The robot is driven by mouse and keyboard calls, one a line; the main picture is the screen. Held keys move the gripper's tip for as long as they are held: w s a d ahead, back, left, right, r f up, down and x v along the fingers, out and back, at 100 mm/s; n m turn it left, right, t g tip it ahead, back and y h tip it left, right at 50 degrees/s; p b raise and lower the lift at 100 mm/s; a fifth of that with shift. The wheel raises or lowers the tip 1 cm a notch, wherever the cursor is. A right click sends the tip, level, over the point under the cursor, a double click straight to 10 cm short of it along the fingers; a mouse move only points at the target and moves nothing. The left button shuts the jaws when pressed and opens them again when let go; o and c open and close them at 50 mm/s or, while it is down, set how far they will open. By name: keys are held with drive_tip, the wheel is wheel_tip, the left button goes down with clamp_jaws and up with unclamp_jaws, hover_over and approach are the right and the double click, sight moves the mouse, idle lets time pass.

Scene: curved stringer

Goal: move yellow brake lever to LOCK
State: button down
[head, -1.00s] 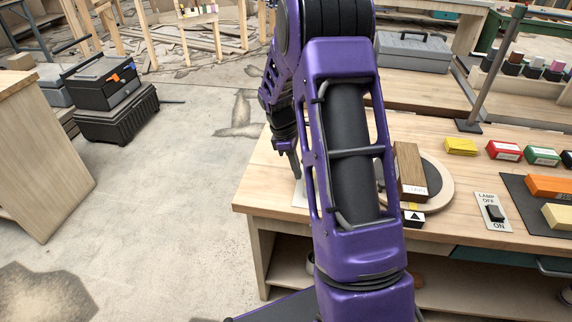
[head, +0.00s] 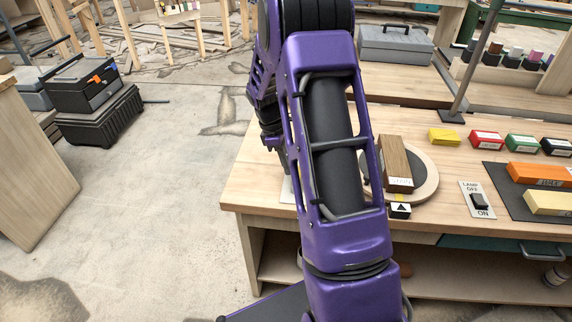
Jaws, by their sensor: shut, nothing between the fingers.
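A pale plate (head: 288,189) shows in part at the bench's left side, beside my arm. My gripper (head: 283,168) points down over the left part of the bench, near that plate, partly hidden behind my arm. It is shut and holds nothing. A round wooden turntable (head: 428,182) carries an upright brown wooden block (head: 394,160). A small yellow piece (head: 400,197) sits at its front, above a black-and-white arrow marker (head: 400,211).
A lamp switch (head: 478,201) is on the bench (head: 440,222) right of the turntable. Yellow (head: 444,137), red (head: 486,141) and green (head: 522,145) boxes stand behind it. An orange block (head: 540,174) lies on a dark mat. The floor left of the bench is open.

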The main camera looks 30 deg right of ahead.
drive_tip(key=shift+d+m, duration=0.25)
drive_tip(key=shift+m, duration=0.25)
drive_tip(key=m, duration=0.1)
drive_tip(key=d+m+p, duration=0.1)
drive_tip(key=m, duration=0.1)
drive_tip(key=shift+s+d+g+y, duration=0.25)
drive_tip(key=shift+g+y, duration=0.05)
drive_tip(key=shift+y, duration=0.1)
drive_tip(key=d+m, duration=0.1)
drive_tip(key=m, duration=0.1)
drive_tip(key=s+m+y+p, duration=0.1)
drive_tip(key=m, duration=0.1)
drive_tip(key=shift+s+d+m, duration=0.1)
drive_tip(key=shift+d+m, duration=0.2)
drive_tip(key=shift+d, duration=0.1)
drive_tip(key=s+m, duration=0.1)
drive_tip(key=m, duration=0.1)
drive_tip(key=d+m+y, duration=0.1)
drive_tip(key=m, duration=0.1)
drive_tip(key=shift+s+d+m+p, duration=0.1)
drive_tip(key=shift+s+m+p, duration=0.2)
drive_tip(key=shift+s+p, duration=0.1)
drive_tip(key=shift+s+d+m+y, duration=0.1)
drive_tip(key=shift+s+m+y, duration=0.3)
drive_tip(key=shift+m, duration=0.65)
drive_tip(key=shift+s+d+m+y, duration=0.1)
drive_tip(key=shift+s+m, duration=0.5)
drive_tip(key=shift+m, duration=0.45)
